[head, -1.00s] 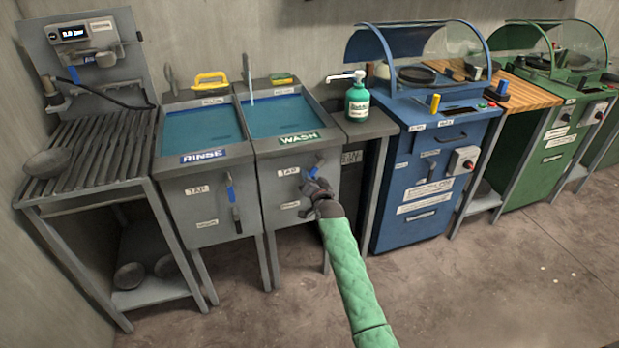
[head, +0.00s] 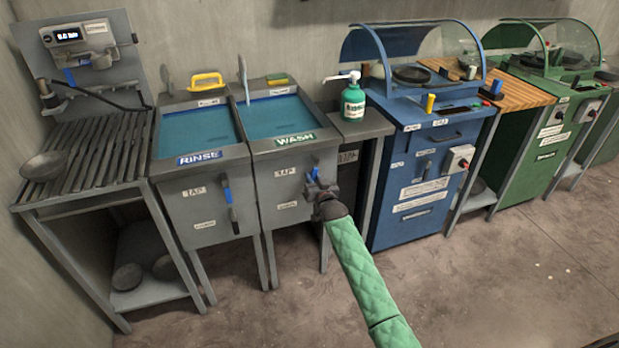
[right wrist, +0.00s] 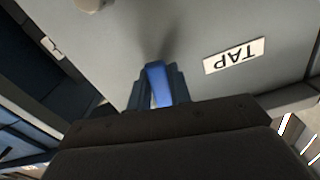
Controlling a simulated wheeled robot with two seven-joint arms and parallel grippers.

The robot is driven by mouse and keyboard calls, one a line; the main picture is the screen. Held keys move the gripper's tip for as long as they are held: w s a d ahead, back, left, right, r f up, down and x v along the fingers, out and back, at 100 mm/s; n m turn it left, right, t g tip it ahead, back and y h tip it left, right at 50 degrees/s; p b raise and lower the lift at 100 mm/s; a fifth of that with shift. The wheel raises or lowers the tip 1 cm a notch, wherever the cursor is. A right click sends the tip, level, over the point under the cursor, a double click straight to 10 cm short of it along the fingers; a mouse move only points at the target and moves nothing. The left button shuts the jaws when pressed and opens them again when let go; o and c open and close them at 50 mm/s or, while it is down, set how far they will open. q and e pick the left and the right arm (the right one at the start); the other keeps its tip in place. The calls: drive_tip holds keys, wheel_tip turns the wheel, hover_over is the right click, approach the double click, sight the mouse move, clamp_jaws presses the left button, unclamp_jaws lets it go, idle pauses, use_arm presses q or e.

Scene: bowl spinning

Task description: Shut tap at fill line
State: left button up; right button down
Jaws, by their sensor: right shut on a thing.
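The wash sink (head: 270,116) holds blue water below its rim, with a TAP label (head: 285,173) on its front panel; the label also shows upside down in the right wrist view (right wrist: 234,56). The blue tap lever (right wrist: 157,82) sits between the fingers of my right gripper (right wrist: 160,88), which is shut on it. In the head view my right gripper (head: 318,186) is at the wash sink's front, and its arm hides part of the lever. A fill line cannot be made out. My left gripper is not in view.
The rinse sink (head: 196,128) with its own blue tap lever (head: 228,196) stands to the left. A green soap bottle (head: 353,100) stands on the shelf to the right, beside the blue machine (head: 425,185). Open floor lies in front.

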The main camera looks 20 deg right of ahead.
drive_tip(key=shift+d+n, duration=0.2)
drive_tip(key=shift+n, duration=0.1)
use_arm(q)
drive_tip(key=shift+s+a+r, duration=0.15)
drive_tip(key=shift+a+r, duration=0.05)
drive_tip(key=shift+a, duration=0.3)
use_arm(e)
drive_tip(key=shift+d+n, duration=0.5)
drive_tip(key=shift+n, duration=0.3)
drive_tip(key=c, duration=1.3)
unclamp_jaws()
drive_tip(key=shift+f, duration=0.1)
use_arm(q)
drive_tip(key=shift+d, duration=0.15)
